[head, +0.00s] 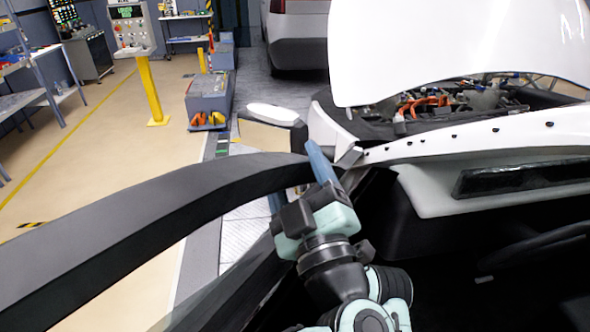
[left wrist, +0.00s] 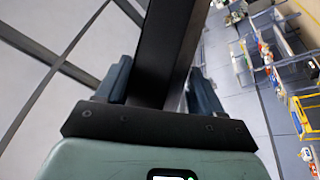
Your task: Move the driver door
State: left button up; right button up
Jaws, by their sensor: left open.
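The driver door's black window frame (head: 150,213) sweeps from the lower left to the middle of the head view; the door stands swung out from the white car. Its white-capped side mirror (head: 272,115) is just beyond my left gripper. My left gripper (head: 296,172) is open at the front part of the frame, with a blue finger on either side of it. In the left wrist view the dark frame bar (left wrist: 166,50) runs between the two fingers of the gripper (left wrist: 160,75). I cannot tell whether either finger touches it. My right gripper is not in view.
The car's raised white hood (head: 450,50) and open engine bay (head: 430,103) are at the upper right. The dashboard (head: 440,190) is to the right. A control panel on a yellow post (head: 152,90) and a grey box (head: 208,97) stand left. The floor between is clear.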

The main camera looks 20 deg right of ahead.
pick_arm(q)
jog(key=b+v, duration=0.3)
jog(key=v, duration=1)
jog(key=shift+b, duration=0.3)
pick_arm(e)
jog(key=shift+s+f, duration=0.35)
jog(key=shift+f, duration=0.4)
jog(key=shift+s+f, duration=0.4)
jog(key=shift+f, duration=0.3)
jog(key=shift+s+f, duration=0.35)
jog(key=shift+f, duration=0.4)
pick_arm(q)
jog(key=shift+w+a, duration=0.1)
